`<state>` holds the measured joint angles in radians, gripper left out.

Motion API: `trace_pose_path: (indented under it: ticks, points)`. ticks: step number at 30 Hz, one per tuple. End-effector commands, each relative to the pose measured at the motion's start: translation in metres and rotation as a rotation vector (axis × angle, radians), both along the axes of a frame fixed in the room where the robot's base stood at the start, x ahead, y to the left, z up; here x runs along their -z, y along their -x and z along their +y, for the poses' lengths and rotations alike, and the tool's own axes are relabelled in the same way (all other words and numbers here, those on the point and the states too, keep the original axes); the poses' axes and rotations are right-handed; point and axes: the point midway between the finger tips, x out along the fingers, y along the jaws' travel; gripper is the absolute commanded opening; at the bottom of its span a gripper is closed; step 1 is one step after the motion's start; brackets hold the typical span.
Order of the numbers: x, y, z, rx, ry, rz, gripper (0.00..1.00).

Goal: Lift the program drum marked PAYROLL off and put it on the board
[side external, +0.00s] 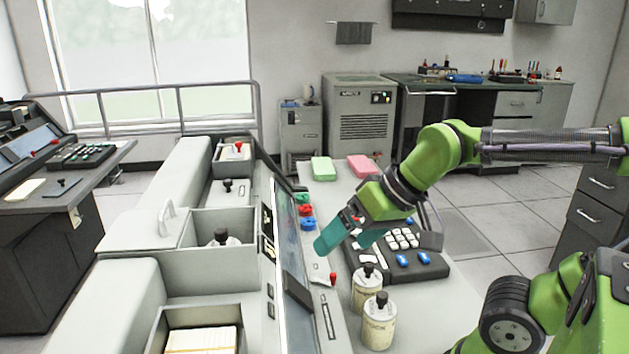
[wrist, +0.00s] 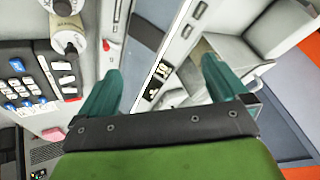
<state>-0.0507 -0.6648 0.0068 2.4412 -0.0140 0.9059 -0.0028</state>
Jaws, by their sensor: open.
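Two cream program drums with black knobs stand upright on the pale counter, a rear drum (side external: 366,287) and a front drum (side external: 378,322). Their lettering is too small to read here. A third black-knobbed drum (side external: 221,237) sits low in an open compartment of the grey machine (side external: 150,262), its lower part hidden. My gripper (side external: 343,241), with teal fingers, is open and empty above the counter, between the compartment and the keypad. In the wrist view, the gripper (wrist: 160,70) is also open with nothing between its fingers; a counter drum (wrist: 68,36) shows at top left.
A dark keypad (side external: 408,250) lies right of the gripper. Red, green and blue rings (side external: 306,211) lie behind it. A slanted screen panel (side external: 288,237) rises between counter and compartment. A front bin holds a card stack (side external: 203,341). Green (side external: 323,168) and pink (side external: 362,166) blocks lie farther back.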

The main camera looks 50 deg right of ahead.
Motion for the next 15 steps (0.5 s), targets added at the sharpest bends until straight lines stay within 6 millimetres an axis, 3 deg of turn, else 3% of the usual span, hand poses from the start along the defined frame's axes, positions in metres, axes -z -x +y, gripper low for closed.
trace_pose_path:
  ticks: [2, 6, 15]
  points:
    - [0.0071, 0.0110, -0.0072, 0.034, -0.014, -0.013, 1.00]
    - [0.0031, 0.0139, -0.0126, 0.059, -0.017, -0.034, 0.80]
    - [0.0032, 0.0135, -0.0130, 0.060, -0.017, -0.031, 0.80]
